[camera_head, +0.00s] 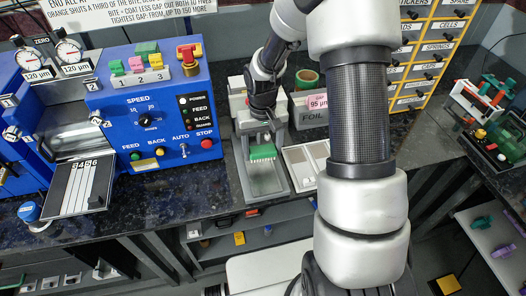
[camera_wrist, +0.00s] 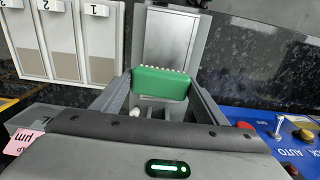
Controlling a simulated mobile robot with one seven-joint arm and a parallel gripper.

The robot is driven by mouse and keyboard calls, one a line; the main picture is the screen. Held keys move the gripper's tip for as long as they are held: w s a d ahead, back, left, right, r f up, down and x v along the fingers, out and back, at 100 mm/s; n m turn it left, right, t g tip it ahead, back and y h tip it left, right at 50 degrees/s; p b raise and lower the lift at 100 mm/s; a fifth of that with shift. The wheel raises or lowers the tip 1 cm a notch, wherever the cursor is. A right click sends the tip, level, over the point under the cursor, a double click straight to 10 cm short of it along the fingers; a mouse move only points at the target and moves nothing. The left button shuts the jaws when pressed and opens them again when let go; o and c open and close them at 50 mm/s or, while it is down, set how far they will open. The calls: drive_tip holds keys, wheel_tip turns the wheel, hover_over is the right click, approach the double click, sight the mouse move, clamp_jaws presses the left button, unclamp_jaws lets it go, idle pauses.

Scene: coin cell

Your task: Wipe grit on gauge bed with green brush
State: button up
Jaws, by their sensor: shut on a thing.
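The green brush (camera_head: 262,153) is held at the lower end of my gripper (camera_head: 262,142), over the light metal gauge bed (camera_head: 268,183). In the wrist view the brush (camera_wrist: 160,84) sits between the two fingers of my gripper (camera_wrist: 160,92), with pale bristle tips along its far edge. The gauge bed (camera_wrist: 172,38) stretches away beyond the brush in that view. I cannot tell whether the bristles touch the bed. I cannot make out any grit on the bed's visible surface; the part under the brush and gripper is hidden.
A blue control box (camera_head: 150,105) with knobs and buttons stands left of the bed. A tray with numbered compartments (camera_wrist: 62,45) lies beside the bed. A foil box (camera_head: 312,112) and yellow-fronted drawers (camera_head: 428,55) stand to the right. Dark speckled counter (camera_head: 215,165) is bare left of the bed.

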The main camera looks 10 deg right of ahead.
drive_tip(key=shift+s+a+r+p, duration=0.15)
drive_tip(key=shift+r+p, duration=0.95)
drive_tip(key=shift+r, duration=0.8)
drive_tip(key=shift+a, duration=0.1)
